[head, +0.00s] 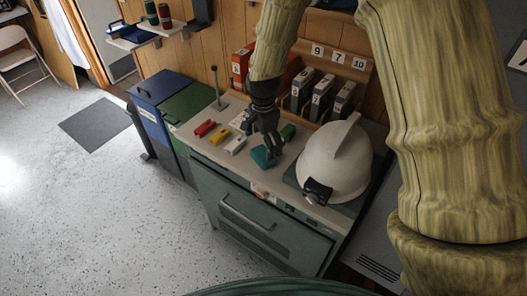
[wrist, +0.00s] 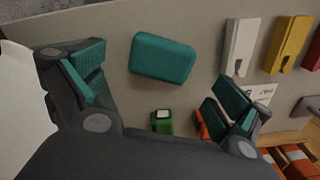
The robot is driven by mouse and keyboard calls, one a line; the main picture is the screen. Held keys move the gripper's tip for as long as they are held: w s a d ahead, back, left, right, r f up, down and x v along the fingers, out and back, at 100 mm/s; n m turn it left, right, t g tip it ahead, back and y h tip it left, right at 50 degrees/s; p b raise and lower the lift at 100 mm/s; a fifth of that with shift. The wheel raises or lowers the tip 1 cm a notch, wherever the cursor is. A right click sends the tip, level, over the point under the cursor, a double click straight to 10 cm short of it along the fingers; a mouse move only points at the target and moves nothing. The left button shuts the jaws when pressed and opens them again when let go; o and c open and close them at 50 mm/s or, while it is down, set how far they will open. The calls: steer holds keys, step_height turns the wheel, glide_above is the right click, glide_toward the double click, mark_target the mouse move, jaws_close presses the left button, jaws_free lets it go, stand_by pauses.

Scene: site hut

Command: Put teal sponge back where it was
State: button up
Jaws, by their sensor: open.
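The teal sponge (head: 261,158) lies flat on the grey cabinet top, just left of the white hard hat (head: 335,160). In the wrist view the sponge (wrist: 162,58) is a rounded teal block in front of the space between my fingers. My gripper (head: 266,140) hangs over the counter beside the sponge. In the wrist view my gripper (wrist: 158,86) is open, its teal-padded fingers wide apart, with nothing between them. I cannot tell whether a finger touches the sponge.
Red (head: 205,128), yellow (head: 219,137) and white (head: 235,145) pieces lie in a row to the left. A green item (head: 288,131) lies behind the sponge. Numbered binders (head: 321,92) stand at the back. A lever (head: 215,85) rises at the left end.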

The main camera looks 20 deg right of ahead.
mark_target(263, 154)
step_height(263, 154, up, 6)
steer(key=b, duration=0.1)
steer(key=shift+r, duration=0.15)
stand_by(0.5)
